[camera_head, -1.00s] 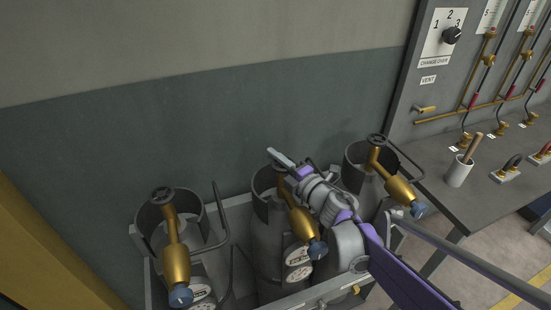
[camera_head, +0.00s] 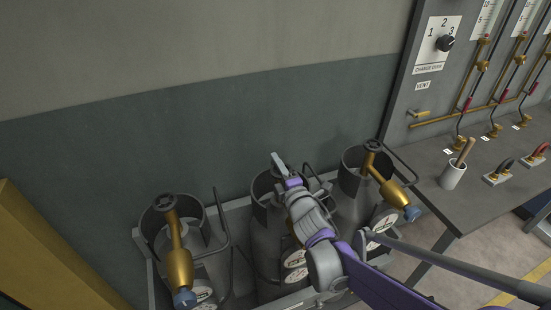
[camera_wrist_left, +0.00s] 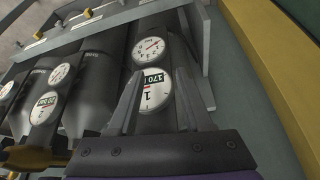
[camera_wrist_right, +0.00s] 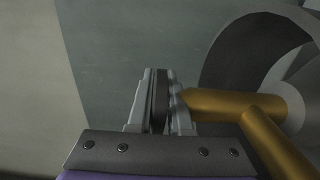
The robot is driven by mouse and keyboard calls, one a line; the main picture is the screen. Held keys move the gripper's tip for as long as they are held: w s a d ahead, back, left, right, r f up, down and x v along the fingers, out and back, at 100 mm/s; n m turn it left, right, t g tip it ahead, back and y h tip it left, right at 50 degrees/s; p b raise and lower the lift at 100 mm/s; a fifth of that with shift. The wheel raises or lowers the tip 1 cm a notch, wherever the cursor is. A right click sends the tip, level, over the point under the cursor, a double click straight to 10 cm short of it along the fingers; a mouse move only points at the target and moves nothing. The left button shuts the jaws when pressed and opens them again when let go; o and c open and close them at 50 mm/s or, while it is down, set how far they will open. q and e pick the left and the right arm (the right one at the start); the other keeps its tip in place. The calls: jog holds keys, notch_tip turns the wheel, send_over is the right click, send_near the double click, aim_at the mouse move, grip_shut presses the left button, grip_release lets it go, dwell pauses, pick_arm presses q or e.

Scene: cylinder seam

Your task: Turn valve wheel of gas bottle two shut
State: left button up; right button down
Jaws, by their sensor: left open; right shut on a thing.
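Gas bottle two is the middle grey bottle (camera_head: 268,235) in the head view; my right arm covers its brass valve. My right gripper (camera_head: 280,166) reaches over its top. In the right wrist view the right gripper (camera_wrist_right: 158,98) is shut on the dark valve wheel (camera_wrist_right: 159,88), seen edge-on between the fingers. The brass valve body (camera_wrist_right: 222,104) runs right from there. My left gripper (camera_wrist_left: 156,85) shows only in the left wrist view, open, in front of a bottle with a round "1" label (camera_wrist_left: 155,92); nothing seems gripped.
The left bottle (camera_head: 147,228) and right bottle (camera_head: 350,208) stand close beside the middle one, with brass valves and collars. A wall stands close behind.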

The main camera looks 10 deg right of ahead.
dwell(0.4)
jog(key=c, duration=0.8)
grip_release()
jog(key=shift+c, duration=0.2)
jog(key=s+d, duration=0.2)
jog(key=s, duration=0.8)
jog(key=shift+s+b, duration=0.3)
jog(key=shift+s, duration=0.05)
